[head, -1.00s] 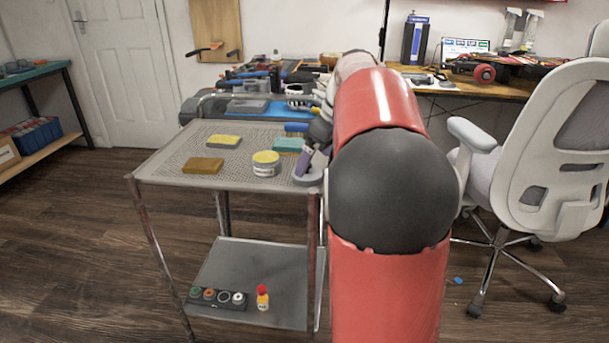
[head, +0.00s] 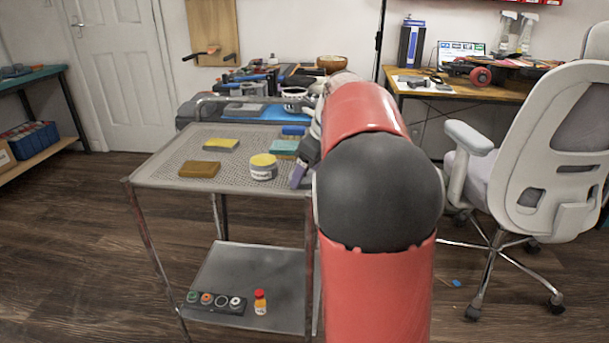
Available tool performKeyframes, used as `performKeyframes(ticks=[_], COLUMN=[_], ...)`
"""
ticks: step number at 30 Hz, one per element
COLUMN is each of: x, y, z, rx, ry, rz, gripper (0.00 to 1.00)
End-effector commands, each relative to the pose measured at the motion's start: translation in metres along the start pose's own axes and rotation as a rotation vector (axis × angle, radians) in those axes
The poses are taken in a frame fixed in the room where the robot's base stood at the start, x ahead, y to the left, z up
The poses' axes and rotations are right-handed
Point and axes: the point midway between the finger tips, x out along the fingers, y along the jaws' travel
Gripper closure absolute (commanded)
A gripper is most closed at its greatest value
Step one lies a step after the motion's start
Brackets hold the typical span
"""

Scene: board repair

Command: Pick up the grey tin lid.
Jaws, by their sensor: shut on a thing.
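My gripper (head: 300,172) shows only in part, as a dark and purplish shape at the right edge of the cart's top tray, beside my red arm. It is shut. The grey tin lid cannot be made out now; the gripper and arm cover the spot where a pale grey round shape showed earlier. A round tin (head: 263,168) with a yellow top and pale label stands on the tray just left of the gripper.
The mesh cart top (head: 165,170) also holds a brown block (head: 200,169), a yellow sponge (head: 221,145) and a teal sponge (head: 284,148). A red-capped bottle (head: 260,303) stands on the lower shelf. An office chair (head: 545,150) is at right. A cluttered bench lies behind.

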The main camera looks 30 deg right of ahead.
Motion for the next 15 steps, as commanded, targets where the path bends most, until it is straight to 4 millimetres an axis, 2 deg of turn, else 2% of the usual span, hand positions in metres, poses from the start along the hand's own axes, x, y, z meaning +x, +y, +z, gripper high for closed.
performKeyframes(ticks=[8,11,15], x=[-0.007,-0.017,-0.043], y=[0.0,-0.001,-0.001], z=[0.003,0.007,0.018], rx=[-0.001,-0.001,-0.002], ry=[-0.001,-0.001,-0.003], rz=[-0.001,-0.002,-0.004], gripper=[0.57,0.57,0.57])
